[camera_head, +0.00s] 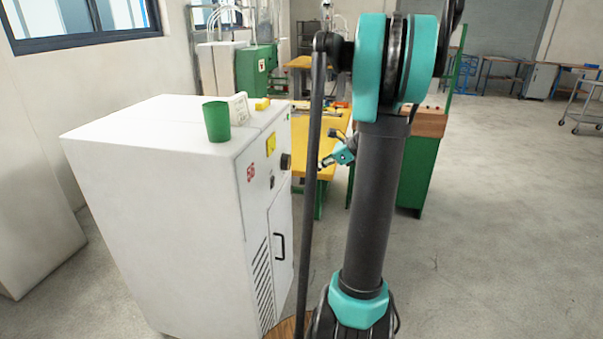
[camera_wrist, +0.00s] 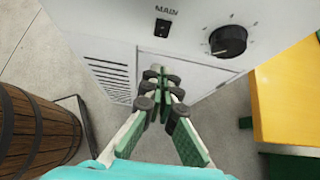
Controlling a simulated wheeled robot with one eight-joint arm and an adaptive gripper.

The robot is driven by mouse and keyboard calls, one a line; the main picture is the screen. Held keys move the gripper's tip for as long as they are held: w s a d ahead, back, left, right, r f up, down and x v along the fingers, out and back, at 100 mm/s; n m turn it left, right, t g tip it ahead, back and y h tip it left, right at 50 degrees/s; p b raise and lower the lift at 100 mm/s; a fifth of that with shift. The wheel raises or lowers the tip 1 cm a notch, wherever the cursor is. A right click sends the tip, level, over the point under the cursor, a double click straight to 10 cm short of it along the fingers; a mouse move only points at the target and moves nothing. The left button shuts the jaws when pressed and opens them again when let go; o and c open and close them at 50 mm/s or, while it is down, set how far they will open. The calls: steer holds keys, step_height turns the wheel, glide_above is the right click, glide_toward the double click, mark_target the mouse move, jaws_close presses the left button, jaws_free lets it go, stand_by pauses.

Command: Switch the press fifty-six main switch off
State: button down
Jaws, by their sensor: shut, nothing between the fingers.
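The press is a white cabinet (camera_head: 160,190) with a red 56 on its side in the head view. Its main switch (camera_wrist: 162,27) is a small black rocker under the word MAIN in the wrist view; it also shows small in the head view (camera_head: 271,182). Which way the rocker is set is too small to tell. My gripper (camera_wrist: 158,75) is shut and empty, its fingertips below the switch in the wrist picture, with no contact visible. In the head view my gripper (camera_head: 322,163) is small, right of the panel, partly near my arm.
A black dial (camera_wrist: 228,40) sits right of the switch. A door handle (camera_head: 280,246) and vents are lower on the cabinet. A green cup (camera_head: 216,121) stands on top. A yellow table (camera_head: 331,150) is behind my arm. A wooden barrel (camera_wrist: 35,130) stands at left in the wrist view.

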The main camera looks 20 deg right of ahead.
mark_target(273, 178)
steer(key=a+r+x, duration=0.1)
steer(key=r+x, duration=0.1)
steer(key=x, duration=0.9)
steer(key=shift+w+a, duration=0.45)
steer(key=shift+w, duration=0.1)
steer(key=shift+w+a+r, duration=0.1)
steer(key=shift+w+a, duration=0.05)
steer(key=shift+a, duration=0.1)
steer(key=shift+r, duration=0.15)
steer(key=shift+r, duration=0.65)
